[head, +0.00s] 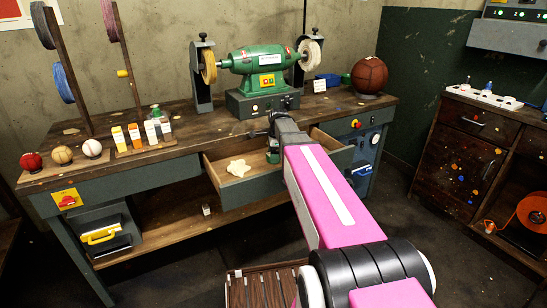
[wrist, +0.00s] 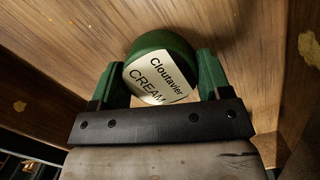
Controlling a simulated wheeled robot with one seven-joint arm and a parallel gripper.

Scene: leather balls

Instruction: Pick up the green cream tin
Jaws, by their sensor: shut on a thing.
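The green cream tin (wrist: 163,45) sits between the fingers of my gripper (wrist: 160,68) in the wrist view. It is round and green, with a white label reading "Cloutavier CREAM". Both green fingers press on its sides, so my gripper is shut on it. Wooden boards lie behind the tin; I cannot tell whether it touches them. In the head view my gripper (head: 272,154) reaches down into the open drawer (head: 222,192) of the workbench. There the green of the fingers and the tin is too small to tell apart.
The green grinder (head: 265,63) stands on the workbench (head: 185,130) behind. A brown ball (head: 369,75) sits at right, and several bottles and small balls at left.

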